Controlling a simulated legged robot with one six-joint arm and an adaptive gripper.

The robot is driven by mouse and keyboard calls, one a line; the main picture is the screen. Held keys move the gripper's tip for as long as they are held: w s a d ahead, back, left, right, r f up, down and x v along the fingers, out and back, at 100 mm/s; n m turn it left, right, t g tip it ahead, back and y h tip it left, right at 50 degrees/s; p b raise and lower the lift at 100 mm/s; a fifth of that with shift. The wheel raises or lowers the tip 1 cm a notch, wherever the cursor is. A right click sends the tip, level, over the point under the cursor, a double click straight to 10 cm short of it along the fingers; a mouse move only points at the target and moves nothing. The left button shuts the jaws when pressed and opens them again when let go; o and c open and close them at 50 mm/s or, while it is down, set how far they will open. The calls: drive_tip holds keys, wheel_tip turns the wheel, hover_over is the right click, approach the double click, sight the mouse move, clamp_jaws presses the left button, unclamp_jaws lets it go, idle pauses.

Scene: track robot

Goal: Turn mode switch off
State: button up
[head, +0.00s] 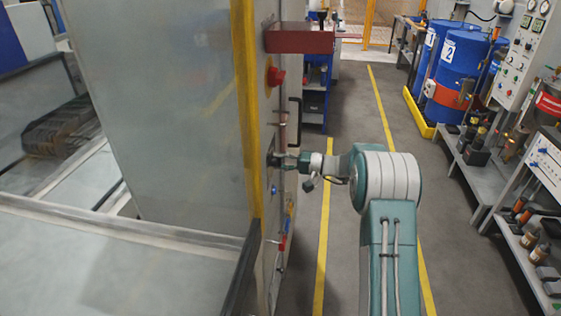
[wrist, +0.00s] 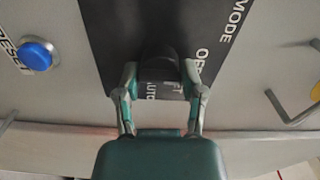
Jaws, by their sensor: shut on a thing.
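The mode switch (wrist: 160,60) is a dark knob on a black plate (wrist: 108,25) lettered MODE, with further lettering partly hidden that includes AUTO. My gripper (wrist: 158,76) is at the knob, one finger on each side of it, and is shut on it. The fingers hide part of the knob and the labels, so I cannot tell its exact setting. In the head view my gripper (head: 284,160) reaches left to the face of the tall grey cabinet (head: 170,110), where the switch is too small to make out.
A blue button (wrist: 36,54) marked RESET is left of the plate in the wrist view. A bent metal handle (wrist: 288,108) is at right. In the head view, a red knob (head: 275,76) and a dark red box (head: 300,38) stick out above my gripper.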

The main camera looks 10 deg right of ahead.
drive_tip(key=shift+a+f, duration=0.1)
drive_tip(key=shift+f, duration=0.2)
drive_tip(key=o, duration=1.1)
drive_tip(key=shift+r, duration=0.15)
drive_tip(key=v, duration=1.2)
drive_tip(key=shift+a, duration=0.1)
